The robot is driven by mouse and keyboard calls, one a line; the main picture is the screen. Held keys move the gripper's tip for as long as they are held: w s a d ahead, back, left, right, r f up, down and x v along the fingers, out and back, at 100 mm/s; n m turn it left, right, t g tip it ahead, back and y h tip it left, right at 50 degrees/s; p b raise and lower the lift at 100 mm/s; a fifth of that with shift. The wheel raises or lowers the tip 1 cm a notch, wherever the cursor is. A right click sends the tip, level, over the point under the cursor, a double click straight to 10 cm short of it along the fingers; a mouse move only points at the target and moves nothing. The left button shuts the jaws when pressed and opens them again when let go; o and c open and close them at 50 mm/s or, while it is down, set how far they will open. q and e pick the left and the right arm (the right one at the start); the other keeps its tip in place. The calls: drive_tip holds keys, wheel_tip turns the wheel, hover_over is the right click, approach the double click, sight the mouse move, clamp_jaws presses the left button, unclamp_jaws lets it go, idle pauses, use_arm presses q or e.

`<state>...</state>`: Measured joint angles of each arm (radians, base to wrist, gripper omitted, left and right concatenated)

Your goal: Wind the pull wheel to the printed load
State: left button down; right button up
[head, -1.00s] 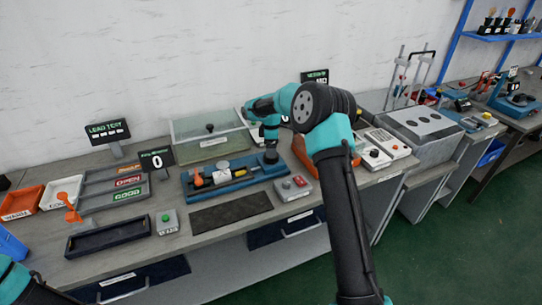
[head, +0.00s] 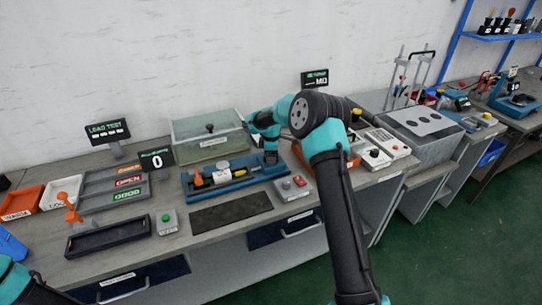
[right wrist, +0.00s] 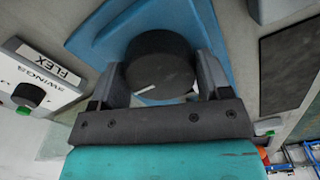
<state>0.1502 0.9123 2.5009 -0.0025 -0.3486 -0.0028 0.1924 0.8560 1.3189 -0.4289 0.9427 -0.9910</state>
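The blue pull tester (head: 199,191) lies on the bench with an orange part, a white-labelled piece and a grey cylinder along it. Its round black pull wheel (right wrist: 160,66) shows in the right wrist view with a short white mark on top. My right gripper (head: 270,160) is down at the tester's right end. In the right wrist view its two fingers (right wrist: 163,76) stand on either side of the wheel, with no clear gap. The pull readout (head: 156,160) shows 0. A small display (head: 315,79) behind my right arm carries lettering too small to read surely. My left gripper is out of view.
A dark mat (head: 230,211) and a grey box with a red button (head: 299,182) lie in front of the tester. A green-button box (head: 167,222) and black tray (head: 108,237) are at left. A clear-lidded case (head: 209,131) stands behind.

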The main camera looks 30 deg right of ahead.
drive_tip(key=c, duration=0.4)
drive_tip(key=shift+m, duration=0.4)
drive_tip(key=m, duration=1.1)
drive_tip(key=shift+m, duration=0.3)
drive_tip(key=m, duration=0.4)
drive_tip(key=shift+m, duration=0.3)
